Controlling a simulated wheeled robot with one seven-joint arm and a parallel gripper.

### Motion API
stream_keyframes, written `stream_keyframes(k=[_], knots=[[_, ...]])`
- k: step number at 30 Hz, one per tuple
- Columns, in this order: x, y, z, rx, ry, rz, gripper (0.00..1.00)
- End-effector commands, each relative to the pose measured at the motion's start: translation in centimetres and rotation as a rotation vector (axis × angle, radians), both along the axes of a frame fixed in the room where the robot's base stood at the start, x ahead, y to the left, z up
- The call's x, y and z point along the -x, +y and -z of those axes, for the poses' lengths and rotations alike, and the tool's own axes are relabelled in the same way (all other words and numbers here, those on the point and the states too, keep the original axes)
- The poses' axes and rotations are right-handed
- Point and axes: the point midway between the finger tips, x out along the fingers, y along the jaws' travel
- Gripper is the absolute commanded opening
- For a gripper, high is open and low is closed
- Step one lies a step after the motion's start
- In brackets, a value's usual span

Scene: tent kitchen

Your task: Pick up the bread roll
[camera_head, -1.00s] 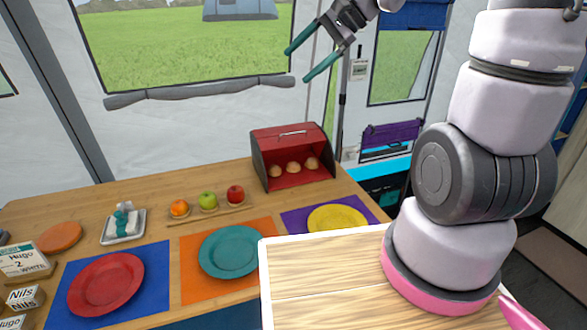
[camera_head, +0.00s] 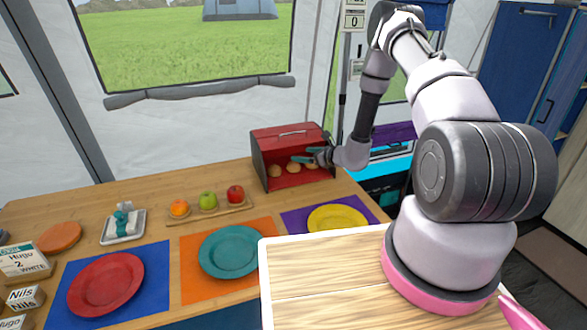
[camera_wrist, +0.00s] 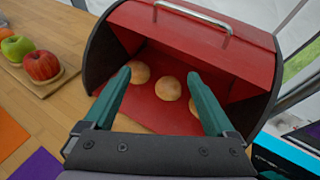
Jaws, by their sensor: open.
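Three round tan bread rolls lie in a row inside an open red bread box (camera_head: 262,158). The left roll (camera_head: 274,171) and middle roll (camera_head: 293,168) show in the head view; the right one is partly covered by my gripper. My gripper (camera_head: 300,158) is open and empty at the front opening of the box. In the wrist view, its teal fingers (camera_wrist: 157,88) reach toward the box (camera_wrist: 200,42). The left roll (camera_wrist: 139,73) and middle roll (camera_wrist: 168,88) show between the fingers, beyond the tips. The right roll (camera_wrist: 194,107) is mostly hidden behind the right finger.
The box has dark side walls and a raised lid with a handle (camera_wrist: 193,14). A board with an orange (camera_head: 180,208), a green apple (camera_head: 208,200) and a red apple (camera_head: 236,194) lies left of it. A yellow plate (camera_head: 337,219) is in front.

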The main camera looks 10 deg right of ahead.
Motion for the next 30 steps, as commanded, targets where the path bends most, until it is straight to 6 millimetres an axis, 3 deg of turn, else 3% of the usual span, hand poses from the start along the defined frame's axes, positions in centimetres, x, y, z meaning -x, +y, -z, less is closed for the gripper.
stream_keyframes(k=[1, 3, 6, 23, 30], knots=[[0.4, -0.7, 2.4, -0.007, 0.028, 0.046, 0.9], [0.7, -1.5, 4.6, -0.012, 0.051, 0.097, 0.9], [1.0, -2.2, 6.4, -0.015, 0.071, 0.142, 0.9], [-3.9, 0.3, 9.1, -0.014, 0.075, 0.157, 0.9], [-6.9, 1.8, 10.1, -0.014, 0.076, 0.156, 0.9]])
